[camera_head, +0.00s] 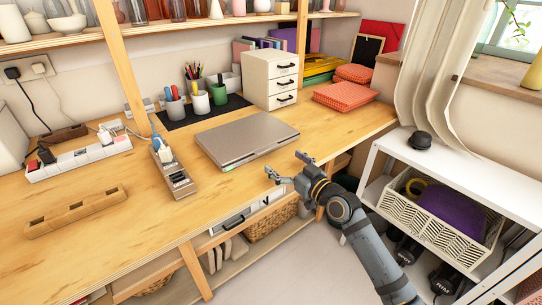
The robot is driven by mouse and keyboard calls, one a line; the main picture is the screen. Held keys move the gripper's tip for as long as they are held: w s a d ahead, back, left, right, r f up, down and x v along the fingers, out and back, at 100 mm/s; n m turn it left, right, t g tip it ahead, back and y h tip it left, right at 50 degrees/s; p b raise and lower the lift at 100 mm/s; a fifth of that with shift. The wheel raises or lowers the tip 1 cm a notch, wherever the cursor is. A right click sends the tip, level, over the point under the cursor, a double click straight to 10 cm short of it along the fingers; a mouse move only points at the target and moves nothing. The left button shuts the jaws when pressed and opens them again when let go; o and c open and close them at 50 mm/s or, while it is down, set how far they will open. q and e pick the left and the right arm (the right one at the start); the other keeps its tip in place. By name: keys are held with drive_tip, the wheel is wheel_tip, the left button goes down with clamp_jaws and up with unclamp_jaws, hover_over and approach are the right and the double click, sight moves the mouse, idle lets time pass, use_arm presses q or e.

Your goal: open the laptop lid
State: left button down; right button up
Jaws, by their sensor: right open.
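A grey laptop (247,137) lies on the wooden desk with its lid shut. Its front edge faces the desk's front edge. My right gripper (287,165) is open and empty, its two fingers spread apart just in front of the laptop's right front part, near the desk's front edge. It looks close to the laptop but I cannot tell whether it touches. The right arm comes in from the lower right. My left gripper is not in view.
A wooden tray (77,210) lies at left. A white shelf (447,163) stands at right.

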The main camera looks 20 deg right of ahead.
sight(269, 150)
drive_tip(key=x, duration=0.5)
drive_tip(key=shift+w+a, duration=0.2)
drive_tip(key=shift+w, duration=0.15)
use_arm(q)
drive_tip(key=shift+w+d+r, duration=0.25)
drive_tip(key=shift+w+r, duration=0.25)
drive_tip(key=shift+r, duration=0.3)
use_arm(e)
drive_tip(key=shift+c, duration=0.3)
drive_tip(key=c, duration=1.4)
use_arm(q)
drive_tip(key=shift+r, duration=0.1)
use_arm(e)
drive_tip(key=shift+c, duration=0.3)
